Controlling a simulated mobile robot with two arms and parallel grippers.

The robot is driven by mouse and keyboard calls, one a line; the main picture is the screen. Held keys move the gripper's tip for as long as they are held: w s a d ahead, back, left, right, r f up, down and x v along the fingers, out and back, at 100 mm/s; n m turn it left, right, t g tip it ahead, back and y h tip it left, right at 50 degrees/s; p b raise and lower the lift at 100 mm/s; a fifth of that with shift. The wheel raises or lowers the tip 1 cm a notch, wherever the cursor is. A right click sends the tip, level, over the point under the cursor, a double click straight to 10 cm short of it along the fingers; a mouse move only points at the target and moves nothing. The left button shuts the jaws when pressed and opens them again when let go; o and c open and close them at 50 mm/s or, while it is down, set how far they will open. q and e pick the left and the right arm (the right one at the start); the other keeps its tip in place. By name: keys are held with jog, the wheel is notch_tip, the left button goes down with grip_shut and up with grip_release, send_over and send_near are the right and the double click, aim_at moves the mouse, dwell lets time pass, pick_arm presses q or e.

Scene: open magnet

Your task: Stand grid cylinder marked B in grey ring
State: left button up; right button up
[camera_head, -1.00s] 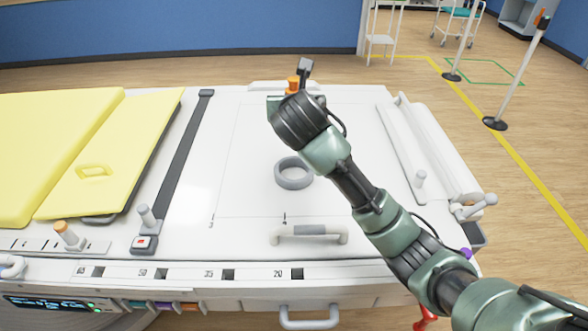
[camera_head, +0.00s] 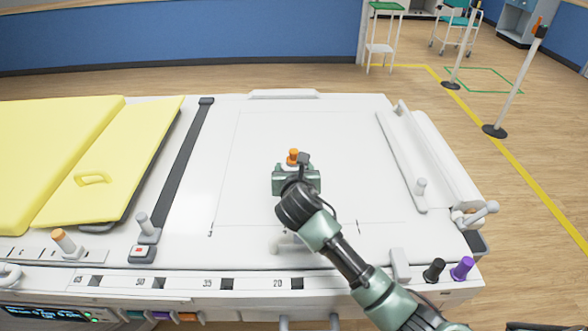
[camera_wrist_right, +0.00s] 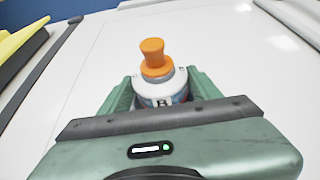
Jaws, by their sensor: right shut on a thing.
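The cylinder marked B (camera_wrist_right: 158,96) is white with an orange knob on top, and its letter B faces the camera in the right wrist view. Its orange knob (camera_head: 293,156) shows above the gripper in the head view. My right gripper (camera_head: 296,178) is shut on the cylinder, with a green finger on each side in the right wrist view (camera_wrist_right: 161,90). The cylinder looks upright. The grey ring is hidden behind my right gripper and arm, so I cannot tell whether the cylinder's base is in it or above it. My left gripper is not in view.
The white table top (camera_head: 350,125) is clear around the gripper. A yellow pad (camera_head: 100,165) and a dark strap (camera_head: 178,160) lie on the left. A white rail (camera_head: 430,155) runs along the right. Black (camera_head: 434,270) and purple (camera_head: 462,268) knobs stand at the front right.

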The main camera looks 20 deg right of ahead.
jog(key=shift+f, duration=0.15)
jog(key=o, duration=1.7)
jog(key=shift+f, duration=0.1)
jog(key=shift+o, duration=0.2)
jog(key=shift+s+a+r, duration=0.1)
jog(key=shift+s+r, duration=0.2)
jog(key=shift+r, duration=0.1)
jog(key=v, duration=1.1)
jog(key=shift+s, duration=0.2)
